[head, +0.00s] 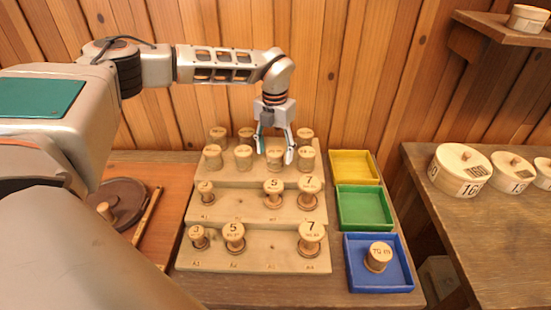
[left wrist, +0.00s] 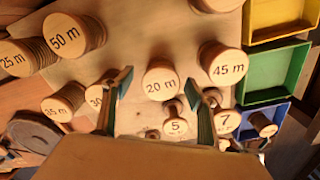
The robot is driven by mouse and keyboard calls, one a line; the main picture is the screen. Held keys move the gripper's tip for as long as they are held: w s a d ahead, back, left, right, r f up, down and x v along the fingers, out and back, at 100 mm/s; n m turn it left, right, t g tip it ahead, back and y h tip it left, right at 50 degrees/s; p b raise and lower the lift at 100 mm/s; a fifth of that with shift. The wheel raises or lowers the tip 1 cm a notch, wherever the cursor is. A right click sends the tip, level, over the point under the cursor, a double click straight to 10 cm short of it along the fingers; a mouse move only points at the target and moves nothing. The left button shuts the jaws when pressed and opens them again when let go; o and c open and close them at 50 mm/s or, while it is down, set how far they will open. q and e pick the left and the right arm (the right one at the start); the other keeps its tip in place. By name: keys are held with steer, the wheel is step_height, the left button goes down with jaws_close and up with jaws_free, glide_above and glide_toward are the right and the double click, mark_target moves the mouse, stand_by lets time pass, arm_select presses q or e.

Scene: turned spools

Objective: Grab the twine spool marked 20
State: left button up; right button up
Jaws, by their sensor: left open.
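The spool marked "20 m" (left wrist: 160,83) stands upright on the top step of the wooden rack. In the left wrist view its round top faces me and lies between my fingers. In the head view this spool (head: 275,160) is partly hidden behind the fingers. My left gripper (head: 275,151) is open above it, with one finger to each side; it also shows in the left wrist view (left wrist: 158,84). I cannot tell how far down the fingers reach, and nothing is gripped. My right gripper is not in view.
The spool marked 30 (left wrist: 95,97) and the "45 m" spool (left wrist: 226,66) stand on either side, close to the fingers. More spools stand on the stepped rack (head: 250,250). Yellow (head: 352,167), green (head: 364,222) and blue trays (head: 355,280) lie to the right; the blue one holds a spool.

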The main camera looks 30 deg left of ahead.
mark_target(275, 151)
arm_select(q)
steer(key=shift+d+f, duration=0.1)
steer(key=shift+f, duration=1.55)
steer(key=c, duration=1.2)
steer(key=shift+r, duration=0.1)
steer(key=shift+c, duration=0.2)
